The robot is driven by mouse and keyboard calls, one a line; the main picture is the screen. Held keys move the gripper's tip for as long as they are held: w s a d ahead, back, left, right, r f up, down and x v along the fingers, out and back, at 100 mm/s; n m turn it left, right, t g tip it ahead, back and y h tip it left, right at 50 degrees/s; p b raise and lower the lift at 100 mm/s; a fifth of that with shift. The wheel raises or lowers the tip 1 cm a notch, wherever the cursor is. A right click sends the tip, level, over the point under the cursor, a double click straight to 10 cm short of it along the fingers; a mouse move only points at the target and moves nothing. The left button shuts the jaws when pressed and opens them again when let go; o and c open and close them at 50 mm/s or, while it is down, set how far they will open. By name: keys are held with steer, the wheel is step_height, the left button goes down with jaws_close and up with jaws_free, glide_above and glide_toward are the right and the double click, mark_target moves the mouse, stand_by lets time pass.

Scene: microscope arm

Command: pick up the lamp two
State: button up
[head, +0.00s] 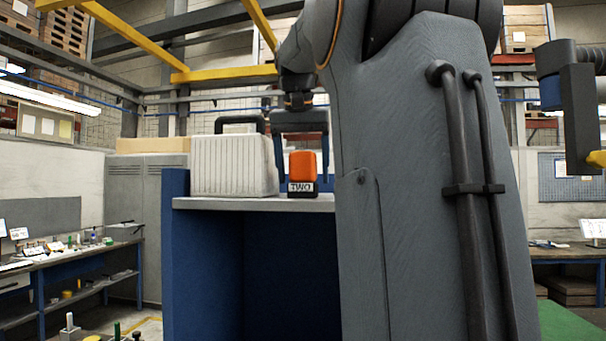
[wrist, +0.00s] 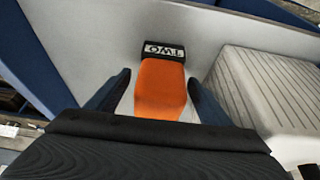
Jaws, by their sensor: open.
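Lamp two (head: 302,172) is an orange block on a black base with a white "TWO" label, standing upright on a grey shelf top (head: 250,204) in the head view. In the wrist view the lamp (wrist: 160,90) lies between the two fingers, its label toward the top of the picture. My gripper (head: 301,150) is open, with its fingers pointing down at the lamp from behind and above. In the wrist view my gripper (wrist: 158,92) has a finger on each side of the lamp, with gaps visible.
A white ribbed box (head: 234,166) with a dark handle stands close to the left of the lamp; it also shows at the right of the wrist view (wrist: 270,95). A blue side panel (head: 175,250) borders the shelf's left. My arm hides the shelf's right part.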

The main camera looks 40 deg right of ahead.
steer(key=shift+c, duration=0.3)
steer(key=c, duration=1.2)
steer(key=shift+r, duration=0.1)
steer(key=shift+c, duration=0.2)
